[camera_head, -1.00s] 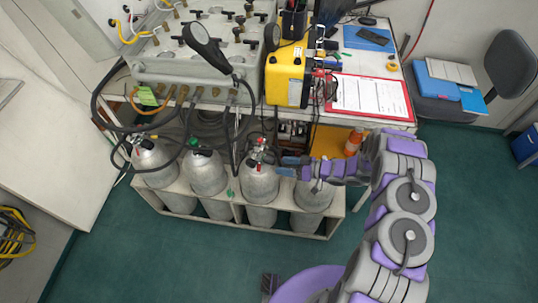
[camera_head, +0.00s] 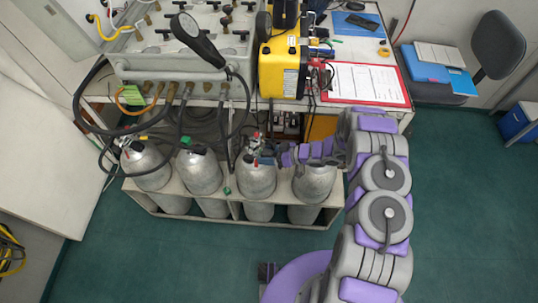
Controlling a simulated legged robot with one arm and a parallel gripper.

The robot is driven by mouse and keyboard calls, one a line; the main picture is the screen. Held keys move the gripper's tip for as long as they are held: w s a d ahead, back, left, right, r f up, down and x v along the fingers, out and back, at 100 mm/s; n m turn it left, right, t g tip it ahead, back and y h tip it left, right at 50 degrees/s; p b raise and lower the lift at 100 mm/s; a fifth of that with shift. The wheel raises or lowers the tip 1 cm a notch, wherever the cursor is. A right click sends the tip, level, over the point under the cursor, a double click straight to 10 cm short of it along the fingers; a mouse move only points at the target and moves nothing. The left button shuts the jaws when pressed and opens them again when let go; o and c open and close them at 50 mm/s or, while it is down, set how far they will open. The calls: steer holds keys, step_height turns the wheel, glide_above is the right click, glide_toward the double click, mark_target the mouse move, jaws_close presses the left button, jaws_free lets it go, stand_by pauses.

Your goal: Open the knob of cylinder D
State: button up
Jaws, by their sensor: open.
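Several silver gas cylinders stand side by side in a low rack (camera_head: 235,218). Their letters cannot be read, so I cannot tell which one is cylinder D. The third cylinder from the left (camera_head: 258,182) has red at its valve (camera_head: 256,141). My gripper (camera_head: 266,159) is open at the right side of that valve; contact cannot be made out. The rightmost cylinder (camera_head: 313,184) stands beneath my wrist, which hides its top and any knob. The second cylinder (camera_head: 199,176) has a green-topped valve (camera_head: 186,142). The leftmost cylinder (camera_head: 146,168) has hoses around its valve.
The air panel (camera_head: 185,50) with a black gauge (camera_head: 196,40) overhangs the cylinders, and black hoses hang down. A yellow unit (camera_head: 281,68) and red clipboard (camera_head: 366,83) lie on the table.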

steer(key=shift+a, duration=0.2)
steer(key=shift+d+r, duration=0.1)
steer(key=shift+d, duration=0.55)
steer(key=shift+c, duration=1.1)
steer(key=shift+d, duration=0.4)
steer(key=c, duration=0.3)
steer(key=shift+a, duration=0.55)
steer(key=c, duration=0.5)
